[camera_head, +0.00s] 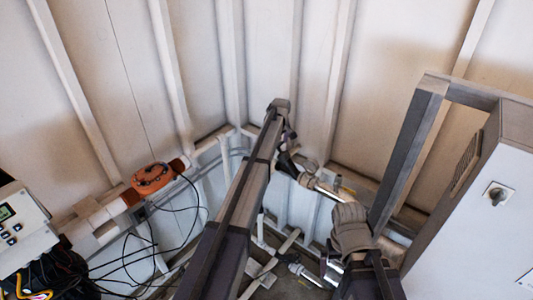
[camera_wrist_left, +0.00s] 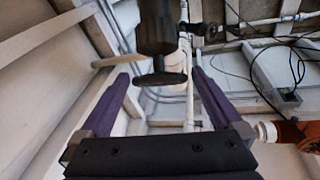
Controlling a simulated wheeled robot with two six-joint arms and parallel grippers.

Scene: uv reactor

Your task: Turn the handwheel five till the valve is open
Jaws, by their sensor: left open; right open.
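In the left wrist view my left gripper (camera_wrist_left: 160,76) is open, with its two purple fingers spread. A dark handwheel (camera_wrist_left: 161,79), seen nearly edge-on, shows between the fingertips, under a dark valve body (camera_wrist_left: 155,28). I see no clear contact between the fingers and the wheel, and the depth between them is hard to judge. In the head view my left arm reaches up the middle and hides much of its own far end. My right arm stands at lower right, and I cannot make out its gripper. No number shows on the handwheel.
An orange device (camera_head: 152,178) sits on a pipe along the wall at left, with loose black cables (camera_head: 140,245) below. A control box (camera_head: 22,228) stands at far left. A large grey cabinet (camera_head: 480,220) and a dark post (camera_head: 408,150) bound the right side.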

